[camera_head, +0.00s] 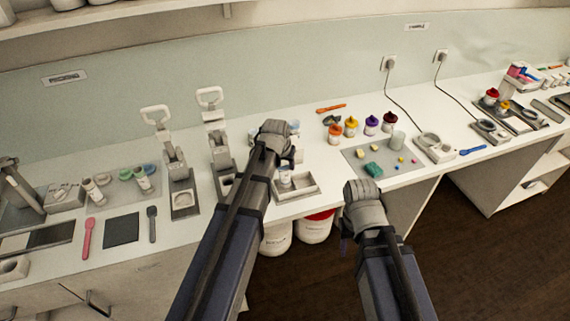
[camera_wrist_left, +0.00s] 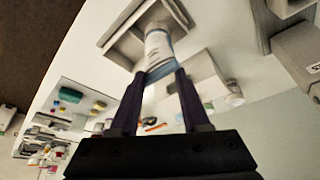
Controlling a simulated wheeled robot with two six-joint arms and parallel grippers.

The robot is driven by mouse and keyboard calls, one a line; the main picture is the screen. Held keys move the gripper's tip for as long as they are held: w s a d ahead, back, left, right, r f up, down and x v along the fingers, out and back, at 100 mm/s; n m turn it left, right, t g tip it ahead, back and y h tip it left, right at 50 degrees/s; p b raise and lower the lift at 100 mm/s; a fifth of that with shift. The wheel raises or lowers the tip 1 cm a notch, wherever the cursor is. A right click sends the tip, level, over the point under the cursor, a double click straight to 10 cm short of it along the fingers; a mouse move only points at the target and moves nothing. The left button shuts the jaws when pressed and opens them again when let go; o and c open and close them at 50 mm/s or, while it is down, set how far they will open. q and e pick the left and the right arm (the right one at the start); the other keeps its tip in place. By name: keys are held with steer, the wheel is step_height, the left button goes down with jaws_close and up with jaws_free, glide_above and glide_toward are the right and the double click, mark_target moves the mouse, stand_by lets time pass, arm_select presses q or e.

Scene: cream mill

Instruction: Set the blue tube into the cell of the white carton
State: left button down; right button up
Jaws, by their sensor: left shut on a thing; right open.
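My left gripper (camera_head: 284,165) is shut on the blue tube, a pale tube (camera_wrist_left: 158,50) with a blue end between the fingertips in the left wrist view. Its far end is over or inside a shallow white square tray (camera_wrist_left: 112,42); I cannot tell whether it touches the floor. The tray also shows in the head view (camera_head: 312,190). A white block-like carton (camera_wrist_left: 200,72) stands beside the tray; its cell is not clear, and my left arm mostly hides it in the head view. My right gripper (camera_head: 346,232) is open and empty, off the counter's front edge.
Two lever presses (camera_head: 178,165) stand left of my left arm. White buckets (camera_head: 314,228) stand below the counter.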

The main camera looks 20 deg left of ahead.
arm_select(q)
steer(key=shift+f, duration=0.25)
stand_by(0.4)
steer(key=shift+f+b, duration=0.75)
steer(key=shift+b, duration=0.15)
steer(key=shift+f+b, duration=0.25)
steer(key=shift+b, duration=0.05)
steer(key=shift+f+b, duration=0.35)
steer(key=shift+f, duration=0.25)
stand_by(0.5)
steer(key=shift+c, duration=1.5)
jaws_free()
steer(key=shift+r, duration=0.1)
